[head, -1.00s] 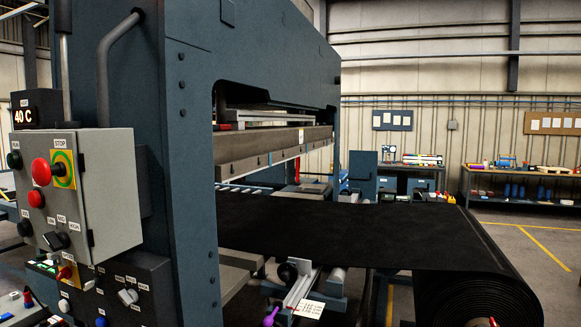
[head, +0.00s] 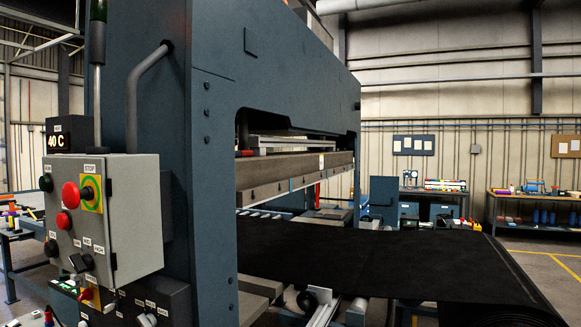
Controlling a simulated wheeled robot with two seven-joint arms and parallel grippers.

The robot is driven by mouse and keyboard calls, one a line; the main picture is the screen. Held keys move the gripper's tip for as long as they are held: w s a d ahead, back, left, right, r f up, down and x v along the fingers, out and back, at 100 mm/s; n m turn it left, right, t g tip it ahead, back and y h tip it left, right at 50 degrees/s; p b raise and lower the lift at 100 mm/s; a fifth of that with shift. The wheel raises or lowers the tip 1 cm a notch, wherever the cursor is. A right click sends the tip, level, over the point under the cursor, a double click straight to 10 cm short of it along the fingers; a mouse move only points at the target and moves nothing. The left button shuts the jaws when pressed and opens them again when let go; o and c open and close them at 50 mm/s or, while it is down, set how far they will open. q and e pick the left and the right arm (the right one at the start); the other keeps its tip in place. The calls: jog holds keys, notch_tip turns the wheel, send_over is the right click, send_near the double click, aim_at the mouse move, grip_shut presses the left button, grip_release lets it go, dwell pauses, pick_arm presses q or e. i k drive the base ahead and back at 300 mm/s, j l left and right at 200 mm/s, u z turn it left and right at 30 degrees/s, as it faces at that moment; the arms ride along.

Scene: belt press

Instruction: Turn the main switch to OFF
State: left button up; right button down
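A red-handled rotary switch on a yellow plate (head: 88,295) sits low on the press at the left, just under the grey control box (head: 135,215). It looks like the main switch, but its label and handle position are too small to read. A smaller red button (head: 64,220) and a dark selector knob (head: 79,263) are below. Neither of my grippers is in view.
A dark lower panel (head: 155,305) carries a grey knob (head: 147,320). The blue press frame (head: 215,90) stands right of the box, with a black belt (head: 330,260) running out of it. Benches stand behind.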

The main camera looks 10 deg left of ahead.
aim_at(87, 294)
jog(key=u, duration=1.45)
jog(key=i+j+z, duration=0.15)
jog(key=i, duration=0.25)
jog(key=i+j+z, duration=0.15)
jog(key=i, duration=0.25)
jog(key=i+j+z, duration=0.15)
jog(key=i, duration=0.3)
